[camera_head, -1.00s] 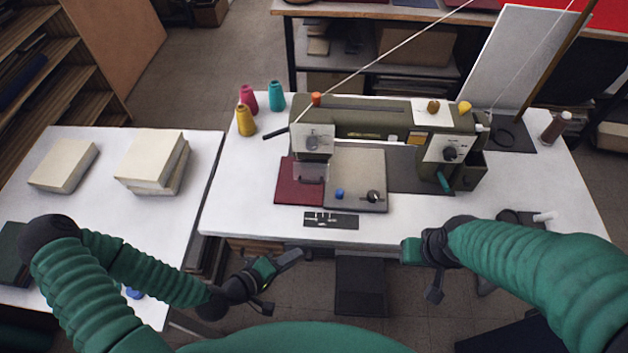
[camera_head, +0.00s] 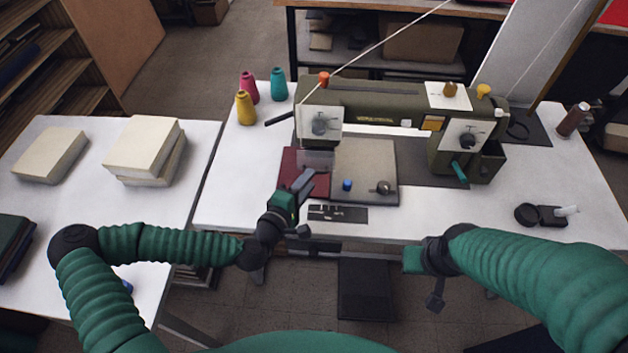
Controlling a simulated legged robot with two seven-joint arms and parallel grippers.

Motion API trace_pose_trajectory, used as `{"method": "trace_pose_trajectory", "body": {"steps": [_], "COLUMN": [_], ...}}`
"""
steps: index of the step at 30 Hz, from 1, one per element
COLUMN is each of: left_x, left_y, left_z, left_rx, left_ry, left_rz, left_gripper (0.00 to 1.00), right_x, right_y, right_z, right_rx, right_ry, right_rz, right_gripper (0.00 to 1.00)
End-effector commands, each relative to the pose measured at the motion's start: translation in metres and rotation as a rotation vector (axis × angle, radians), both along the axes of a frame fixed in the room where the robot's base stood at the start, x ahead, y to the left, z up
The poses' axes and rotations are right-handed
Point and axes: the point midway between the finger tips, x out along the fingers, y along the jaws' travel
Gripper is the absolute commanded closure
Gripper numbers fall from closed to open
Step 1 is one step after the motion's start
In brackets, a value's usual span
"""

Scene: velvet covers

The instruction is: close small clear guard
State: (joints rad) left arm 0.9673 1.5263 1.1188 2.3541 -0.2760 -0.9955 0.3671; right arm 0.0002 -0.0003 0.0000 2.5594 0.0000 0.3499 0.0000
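The small clear guard (camera_head: 316,157) is a see-through plate under the left head of the olive sewing machine (camera_head: 375,105). It stands over the dark red cloth-covered piece (camera_head: 291,165), and its lower part is partly hidden by my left gripper. My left gripper (camera_head: 306,178) reaches over the table's front edge, its fingertips just below the guard in the picture. I cannot tell whether they touch it. Its fingers look close together, but any gap is unclear. My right gripper (camera_head: 412,259) hangs in front of the table, away from the guard; its fingers are hard to make out.
A beige plate (camera_head: 366,165) with a blue knob (camera_head: 347,184) and a metal knob lies right of the red piece. A dark marked strip (camera_head: 338,213) lies at the front edge. Thread cones (camera_head: 245,107) stand at the back left. Books (camera_head: 143,147) lie on the left table.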

Motion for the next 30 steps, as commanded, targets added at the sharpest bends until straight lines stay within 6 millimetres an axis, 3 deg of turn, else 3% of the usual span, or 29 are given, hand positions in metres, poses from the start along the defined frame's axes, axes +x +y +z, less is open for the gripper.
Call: {"method": "trace_pose_trajectory", "body": {"steps": [6,15,22,30], "left_x": [0.029,0.033,0.033,0.033], "left_y": [-0.015,-0.016,-0.016,-0.015], "left_z": [-0.006,-0.007,-0.008,-0.008], "left_rx": [0.001,0.001,0.001,0.002], "left_ry": [0.001,0.001,0.001,0.001], "left_rz": [-0.001,-0.001,-0.001,0.002], "left_gripper": [0.7,0.7,0.99,1.0], "right_x": [0.0,-0.001,0.0,0.0], "right_y": [0.0,0.0,0.0,0.0], "right_z": [-0.001,-0.001,-0.001,-0.001], "right_rx": [0.0,0.0,0.0,0.0], "right_ry": [0.001,0.001,0.001,0.001], "right_rz": [0.0,0.0,0.0,0.0], "right_gripper": [1.0,1.0,1.0,1.0]}}
